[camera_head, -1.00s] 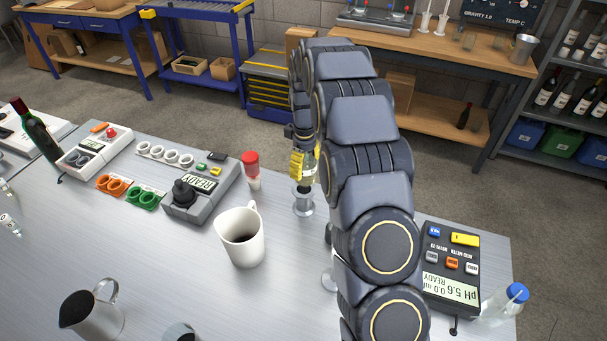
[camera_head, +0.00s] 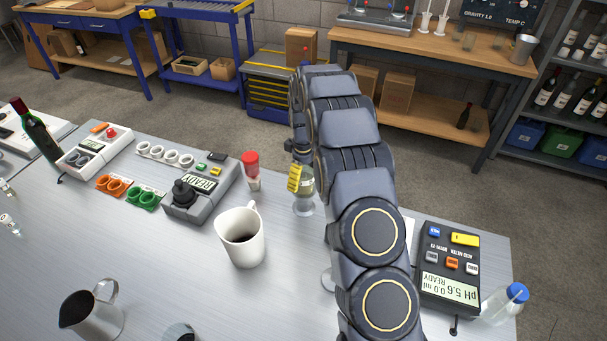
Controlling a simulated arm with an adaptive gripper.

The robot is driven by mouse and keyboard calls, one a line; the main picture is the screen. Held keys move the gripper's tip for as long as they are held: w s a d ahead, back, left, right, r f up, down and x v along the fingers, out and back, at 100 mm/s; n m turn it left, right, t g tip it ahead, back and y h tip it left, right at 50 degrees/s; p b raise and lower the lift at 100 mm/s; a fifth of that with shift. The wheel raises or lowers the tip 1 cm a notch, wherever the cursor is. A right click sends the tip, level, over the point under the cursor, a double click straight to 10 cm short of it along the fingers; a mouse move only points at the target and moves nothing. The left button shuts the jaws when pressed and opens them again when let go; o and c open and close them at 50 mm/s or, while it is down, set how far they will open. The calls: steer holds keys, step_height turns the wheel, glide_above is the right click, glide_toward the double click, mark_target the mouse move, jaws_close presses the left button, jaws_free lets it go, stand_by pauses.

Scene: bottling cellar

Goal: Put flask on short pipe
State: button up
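The flask (camera_head: 308,186) is a small clear vessel with pale yellowish contents. It is upright, partly hidden by my gripper and arm. My gripper (camera_head: 297,178) has yellow finger pads at the flask's side and appears shut on it; the far finger is hidden. A short metallic spool-like stand, which looks like the short pipe (camera_head: 303,208), is directly under the flask. The flask's bottom is at the top of this stand and seems to touch it. A second, similar stand (camera_head: 327,281) is mostly hidden behind my arm.
A white mug (camera_head: 241,238) with dark liquid stands front left of the stand. A red-capped bottle (camera_head: 251,170) is close on the left. A grey READY device (camera_head: 200,190) is further left. The pH meter (camera_head: 449,268) and a blue-capped bottle (camera_head: 505,302) are at the right.

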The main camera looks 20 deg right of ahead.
stand_by(0.3)
step_height(320, 180, up, 11)
steer(key=shift+a+r, duration=0.1)
steer(key=shift+r, duration=0.55)
steer(key=shift+s+a+r, duration=0.1)
steer(key=s+a+r+m, duration=0.2)
steer(key=s+a+r, duration=0.2)
steer(key=s, duration=0.4)
steer(key=s+a+r+m, duration=0.1)
steer(key=s+a+r, duration=0.35)
steer(key=s, duration=0.35)
steer(key=s+a+m, duration=0.2)
steer(key=s, duration=0.8)
steer(key=s+a+f+m+g, duration=0.1)
steer(key=s+a, duration=0.1)
steer(key=s, duration=0.9)
steer(key=shift+a+m+g, duration=0.15)
steer(key=shift+m+g, duration=0.15)
steer(key=shift+m, duration=0.1)
